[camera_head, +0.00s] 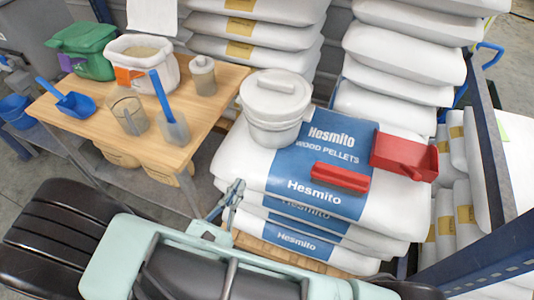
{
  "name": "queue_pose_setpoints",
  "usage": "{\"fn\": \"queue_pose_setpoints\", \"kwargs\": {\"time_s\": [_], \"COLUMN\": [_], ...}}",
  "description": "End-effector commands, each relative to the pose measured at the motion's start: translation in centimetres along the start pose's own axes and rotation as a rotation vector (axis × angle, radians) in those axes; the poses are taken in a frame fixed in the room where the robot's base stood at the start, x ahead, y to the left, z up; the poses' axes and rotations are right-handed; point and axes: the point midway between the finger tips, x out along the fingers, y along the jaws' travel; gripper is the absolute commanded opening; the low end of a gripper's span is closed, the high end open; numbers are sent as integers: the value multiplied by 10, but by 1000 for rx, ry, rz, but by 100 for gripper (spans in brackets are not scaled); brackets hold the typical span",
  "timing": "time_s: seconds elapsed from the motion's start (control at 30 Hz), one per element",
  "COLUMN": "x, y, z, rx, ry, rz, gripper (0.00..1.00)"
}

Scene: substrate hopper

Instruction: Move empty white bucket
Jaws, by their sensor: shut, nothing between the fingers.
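The white bucket (273,108) stands upright on the top sack of a stack of Hesmito wood pellet sacks (300,150), near its left rear edge. A white lid with a raised bar covers it, so its inside is hidden. My gripper (237,186) shows small, in front of the sacks' left front corner, below and left of the bucket and apart from it. Its fingers are shut with nothing between them. My arm's pale green and black parts fill the bottom of the view and hide some of the floor and lower sacks.
A red scoop (403,157) and a red handle-like piece (340,177) lie on the sacks, right of the bucket. The wooden table (75,125) at left holds a blue scoop, clear jugs, a jar and open bags. Tall white sack stacks (405,45) stand behind. A blue rack post (490,130) is at right.

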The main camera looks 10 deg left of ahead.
Motion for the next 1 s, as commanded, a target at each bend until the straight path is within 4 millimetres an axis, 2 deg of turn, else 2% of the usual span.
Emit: {"fn": "queue_pose_setpoints", "kwargs": {"time_s": [0.07,0.17,0.7,0.83,1.0], "x": [0,10,116,130,137], "y": [3,3,3,4,4], "z": [-3,-3,-4,-3,-3], "rx": [-3,-3,-2,-3,-3], "ry": [1,1,1,1,2], "rz": [17,15,11,12,13], "gripper": [0,0,0,0,0]}}
